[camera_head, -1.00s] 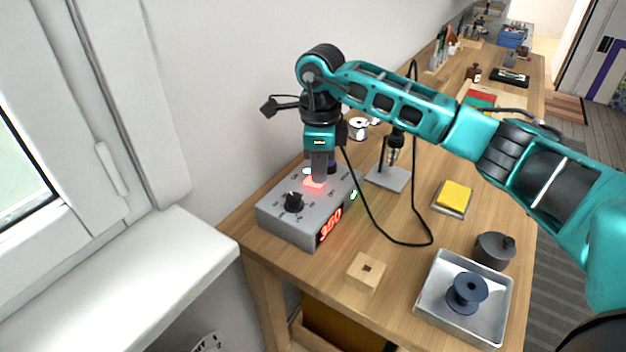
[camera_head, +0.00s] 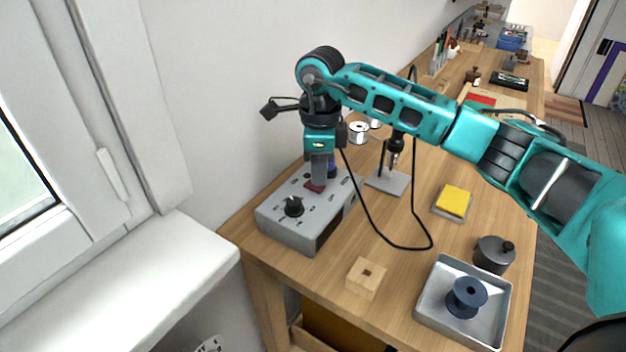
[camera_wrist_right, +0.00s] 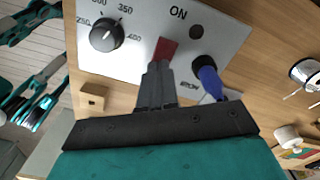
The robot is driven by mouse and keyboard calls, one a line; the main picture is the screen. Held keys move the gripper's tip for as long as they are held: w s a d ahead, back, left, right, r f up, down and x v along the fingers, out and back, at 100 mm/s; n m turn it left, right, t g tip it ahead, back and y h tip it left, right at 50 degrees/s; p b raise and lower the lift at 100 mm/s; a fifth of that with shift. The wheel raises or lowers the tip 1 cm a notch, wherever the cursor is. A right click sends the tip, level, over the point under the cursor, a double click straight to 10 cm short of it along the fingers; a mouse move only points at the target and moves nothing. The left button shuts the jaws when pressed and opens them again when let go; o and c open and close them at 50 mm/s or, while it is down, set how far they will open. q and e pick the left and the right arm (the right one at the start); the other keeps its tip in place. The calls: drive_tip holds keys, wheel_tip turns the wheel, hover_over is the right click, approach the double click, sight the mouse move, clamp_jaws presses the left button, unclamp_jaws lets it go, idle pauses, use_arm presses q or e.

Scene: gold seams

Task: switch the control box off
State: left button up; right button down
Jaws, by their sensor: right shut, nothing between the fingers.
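The grey control box (camera_head: 285,225) stands at the near left corner of the bench, and its display on the front face is dark. On its top are a black knob (camera_head: 293,206) and a dark red rocker switch (camera_head: 313,186). The switch (camera_wrist_right: 166,49) also shows in the right wrist view, unlit, near the "ON" label. My right gripper (camera_head: 319,183) points down with its fingers shut and empty. Its fingertips (camera_wrist_right: 158,66) are at the switch's edge; whether they touch it I cannot tell. My left gripper is not in view.
A soldering iron stand (camera_head: 388,181) with a black cable is right of the box. A wooden block (camera_head: 366,278), a yellow sponge (camera_head: 454,200), a dark pot (camera_head: 494,254) and a metal tray (camera_head: 432,306) with a blue spool lie on the bench. A wall is behind the box.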

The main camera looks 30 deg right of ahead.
drive_tip(key=shift+r+p, duration=1.65)
drive_tip(key=shift+r, duration=1.2)
drive_tip(key=shift+f, duration=0.1)
